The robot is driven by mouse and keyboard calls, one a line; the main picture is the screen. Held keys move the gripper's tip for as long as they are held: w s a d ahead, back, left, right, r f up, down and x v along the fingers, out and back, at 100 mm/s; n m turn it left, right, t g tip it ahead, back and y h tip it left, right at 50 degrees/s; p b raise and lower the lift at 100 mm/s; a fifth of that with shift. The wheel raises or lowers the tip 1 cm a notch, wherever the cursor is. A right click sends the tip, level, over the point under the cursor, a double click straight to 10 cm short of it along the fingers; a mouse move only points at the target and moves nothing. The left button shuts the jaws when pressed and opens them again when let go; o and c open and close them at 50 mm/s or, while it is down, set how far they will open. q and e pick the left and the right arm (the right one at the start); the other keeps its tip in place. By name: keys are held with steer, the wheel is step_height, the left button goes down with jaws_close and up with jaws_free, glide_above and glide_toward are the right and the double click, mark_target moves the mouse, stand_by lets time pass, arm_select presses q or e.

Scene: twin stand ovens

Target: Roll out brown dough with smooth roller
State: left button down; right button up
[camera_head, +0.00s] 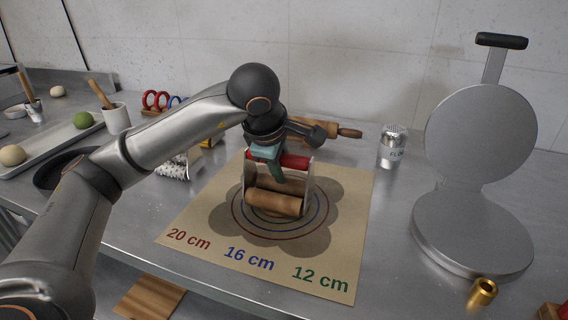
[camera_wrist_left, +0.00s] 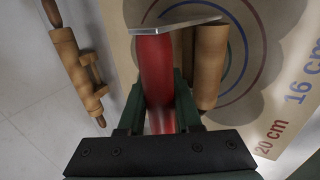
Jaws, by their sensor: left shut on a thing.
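My left gripper (camera_head: 270,160) is shut on the red handle (camera_head: 295,162) of the smooth roller, a plain wooden cylinder (camera_head: 272,202) in a metal frame. The roller is over the middle of the ring-marked mat (camera_head: 205,215); I cannot tell whether it touches the mat. In the left wrist view the red handle (camera_wrist_left: 154,70) lies between the green fingers, with the wooden cylinder (camera_wrist_left: 209,65) beside it. I cannot make out brown dough; the roller and dark lobed shadows cover the rings' centre. My right gripper is not in view.
A wooden rolling pin (camera_head: 348,132) lies behind the mat. A flour shaker (camera_head: 392,150) and a round metal press (camera_head: 480,140) stand right, a brass piece (camera_head: 482,291) in front. A studded roller (camera_head: 174,168), cup (camera_head: 117,118) and dough-ball tray (camera_head: 45,152) are left.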

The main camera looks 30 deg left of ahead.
arm_select(q)
steer(key=shift+s+d+f, duration=0.1)
steer(key=shift+s+f, duration=0.2)
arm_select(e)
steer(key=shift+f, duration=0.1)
arm_select(q)
step_height(320, 180, up, 6)
steer(key=p, duration=0.4)
steer(key=shift+w+r+p, duration=0.1)
steer(key=shift+r+p, duration=0.1)
steer(key=shift+p, duration=0.2)
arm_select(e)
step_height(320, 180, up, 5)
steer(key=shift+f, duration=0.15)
arm_select(q)
step_height(320, 180, down, 4)
steer(key=b, duration=0.3)
steer(key=shift+f+b, duration=0.4)
steer(key=shift+b, duration=0.05)
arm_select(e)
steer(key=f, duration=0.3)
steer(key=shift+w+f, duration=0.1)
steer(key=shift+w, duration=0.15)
